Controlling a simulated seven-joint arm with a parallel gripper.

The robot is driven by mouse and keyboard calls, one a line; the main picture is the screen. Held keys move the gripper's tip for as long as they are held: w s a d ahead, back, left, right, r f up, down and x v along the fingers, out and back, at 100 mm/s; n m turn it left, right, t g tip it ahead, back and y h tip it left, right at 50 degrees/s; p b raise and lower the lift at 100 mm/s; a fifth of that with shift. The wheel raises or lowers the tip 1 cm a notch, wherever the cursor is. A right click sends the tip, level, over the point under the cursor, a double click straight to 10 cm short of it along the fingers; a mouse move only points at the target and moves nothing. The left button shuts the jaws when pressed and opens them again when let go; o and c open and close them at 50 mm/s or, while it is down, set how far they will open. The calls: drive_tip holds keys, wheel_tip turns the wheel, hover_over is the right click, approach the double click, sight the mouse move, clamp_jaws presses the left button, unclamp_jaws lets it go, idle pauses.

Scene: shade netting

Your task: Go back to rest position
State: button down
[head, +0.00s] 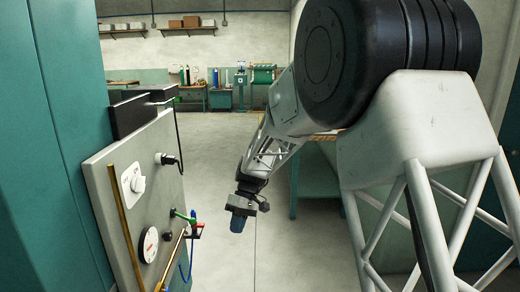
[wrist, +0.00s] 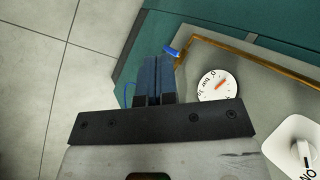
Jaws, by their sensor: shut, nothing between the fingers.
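My gripper (head: 238,222) hangs from my arm in the middle of the head view, over the open floor and to the right of the grey panel (head: 110,168). Its blue fingers are together and hold nothing. In the wrist view the shut fingers (wrist: 158,80) point toward the panel's edge, and they are apart from the panel as seen in the head view. The fingers hide a small part of the panel's edge in the wrist view.
The panel carries a round gauge (head: 148,244), a white rotary switch (head: 133,182), a plug with a cable (head: 166,159), and a green and red valve handle (head: 188,222). A teal wall (head: 60,130) stands left. Benches (head: 222,97) stand far back. The floor (head: 235,165) between is clear.

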drive_tip(key=s+d+r+m+t, duration=0.2)
drive_tip(key=s+d+r, duration=0.5)
drive_tip(key=s+d, duration=0.15)
drive_tip(key=s+d+r+m+t+h, duration=0.1)
drive_tip(key=s+d+m+t, duration=0.1)
drive_tip(key=s+d, duration=0.3)
drive_tip(key=s+d+r+m+t+h, duration=0.1)
drive_tip(key=s+d, duration=0.5)
drive_tip(key=s, duration=0.8)
drive_tip(key=s+d+r+m+t+h, duration=0.1)
drive_tip(key=s+d+r+m+t, duration=0.1)
drive_tip(key=s+d, duration=0.4)
drive_tip(key=s+m+t, duration=0.1)
drive_tip(key=s+m, duration=0.1)
drive_tip(key=s, duration=0.2)
drive_tip(key=shift+r+m, duration=0.25)
drive_tip(key=shift+m, duration=0.15)
drive_tip(key=c, duration=1.8)
unclamp_jaws()
drive_tip(key=shift+d, duration=0.1)
drive_tip(key=shift+c, duration=0.2)
